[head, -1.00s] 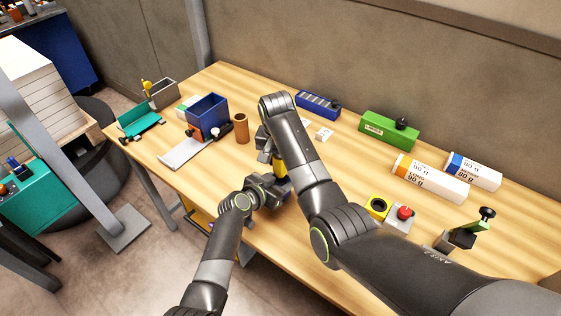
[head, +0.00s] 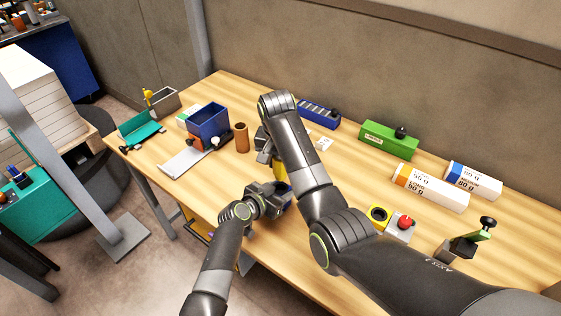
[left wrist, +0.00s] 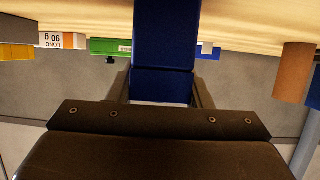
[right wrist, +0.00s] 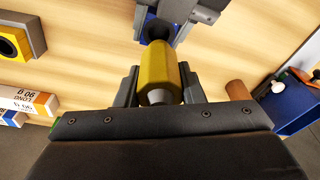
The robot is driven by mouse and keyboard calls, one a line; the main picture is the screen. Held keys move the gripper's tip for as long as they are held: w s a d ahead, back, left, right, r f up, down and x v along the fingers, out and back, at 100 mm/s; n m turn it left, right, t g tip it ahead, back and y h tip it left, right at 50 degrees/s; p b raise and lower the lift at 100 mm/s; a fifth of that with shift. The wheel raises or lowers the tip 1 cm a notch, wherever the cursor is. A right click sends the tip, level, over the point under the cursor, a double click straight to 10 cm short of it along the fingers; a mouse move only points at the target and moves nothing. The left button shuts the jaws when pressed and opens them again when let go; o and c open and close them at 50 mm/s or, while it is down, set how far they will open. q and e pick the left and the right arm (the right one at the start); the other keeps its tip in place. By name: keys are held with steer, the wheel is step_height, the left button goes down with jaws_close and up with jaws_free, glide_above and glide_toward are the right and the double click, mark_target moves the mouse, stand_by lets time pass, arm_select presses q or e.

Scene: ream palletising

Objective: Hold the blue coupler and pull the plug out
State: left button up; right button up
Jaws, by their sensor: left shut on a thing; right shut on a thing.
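The blue coupler (left wrist: 165,38) is between the fingers of my left gripper (head: 277,196), which is shut on it above the front of the table. The coupler also shows in the right wrist view (right wrist: 152,24), with a dark opening facing the plug. The yellow plug (right wrist: 158,72) is in my right gripper (right wrist: 158,92), which is shut on its grey end. The plug (head: 279,171) lines up with the coupler's opening. A dark band shows between them; I cannot tell whether its tip is still inside. My right arm partly hides the right gripper in the head view.
A brown cylinder (head: 241,137) and a blue bin (head: 208,122) stand left of the grippers. A yellow-ringed block (head: 378,216) and a red button box (head: 403,227) are to the right. A green block (head: 389,139) and white cartons (head: 431,188) lie further back.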

steer(key=shift+r, duration=1.55)
arm_select(q)
steer(key=o, duration=1.2)
steer(key=shift+c, duration=0.2)
steer(key=shift+s+a+r, duration=0.1)
steer(key=v, duration=1.1)
steer(key=shift+s+a, duration=0.3)
